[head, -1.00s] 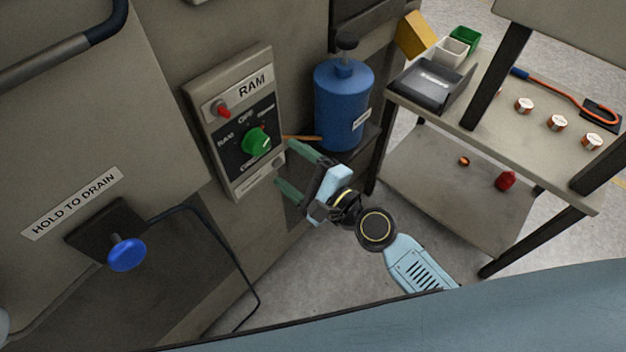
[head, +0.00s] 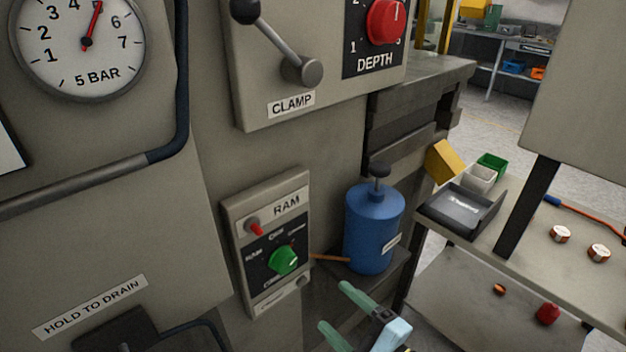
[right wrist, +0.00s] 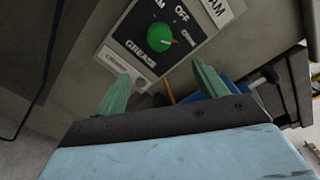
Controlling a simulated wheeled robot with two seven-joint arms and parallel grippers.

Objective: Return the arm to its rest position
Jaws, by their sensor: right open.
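My right gripper (head: 343,314) shows at the bottom of the head view, below the RAM panel (head: 268,243) and the blue canister (head: 373,228). Its two green fingers are apart and nothing is between them. In the right wrist view the open fingers (right wrist: 160,92) point toward the panel's green knob (right wrist: 146,46), with a gap before it. Most of my right arm is out of the head view. My left gripper is not in view.
The machine front carries a gauge (head: 82,42), a clamp lever (head: 275,43) and a red depth knob (head: 386,20).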

